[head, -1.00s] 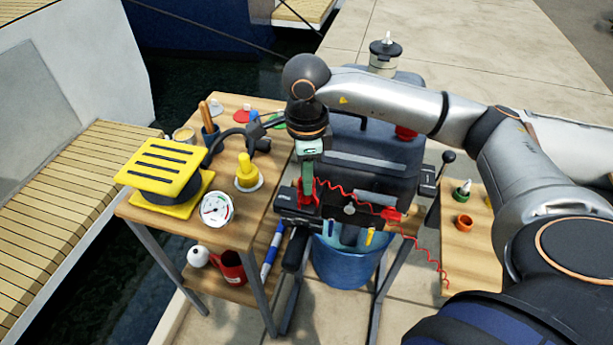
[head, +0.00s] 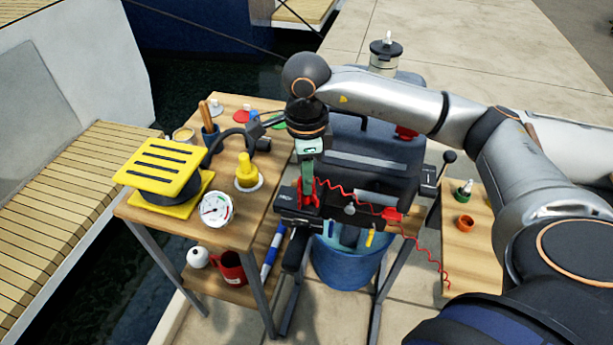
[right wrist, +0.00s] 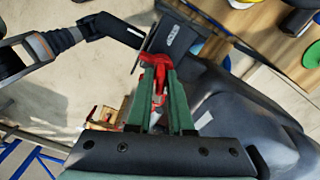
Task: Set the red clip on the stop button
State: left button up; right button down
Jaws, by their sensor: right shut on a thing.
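My right gripper (head: 307,185) has green fingers and points down at the front of the dark outboard motor (head: 375,150). It is shut on the red clip (right wrist: 158,62), which shows between the fingertips in the right wrist view. The clip is at a black box (head: 290,208) with a white label on the motor's front; the box also shows in the right wrist view (right wrist: 168,38). A red coiled cord (head: 345,193) runs right from the clip. The stop button cannot be made out; fingers and clip may hide it. I cannot tell whether the clip is seated. My left gripper is not in view.
A blue bucket (head: 345,265) stands under the motor. A small wooden table (head: 465,255) is on the right.

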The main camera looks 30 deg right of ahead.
jog(key=shift+f+b, duration=0.55)
jog(key=shift+f, duration=0.1)
jog(key=c, duration=1.1)
grip_release()
jog(key=shift+r+p, duration=0.35)
jog(key=shift+r, duration=0.1)
jog(key=shift+r+p, duration=0.5)
jog(key=shift+r, duration=0.2)
notch_tip(320, 180, up, 2)
jog(key=shift+r+p, duration=0.1)
jog(key=shift+p, duration=0.55)
jog(key=shift+r+p, duration=2.25)
jog(key=shift+r, duration=1.1)
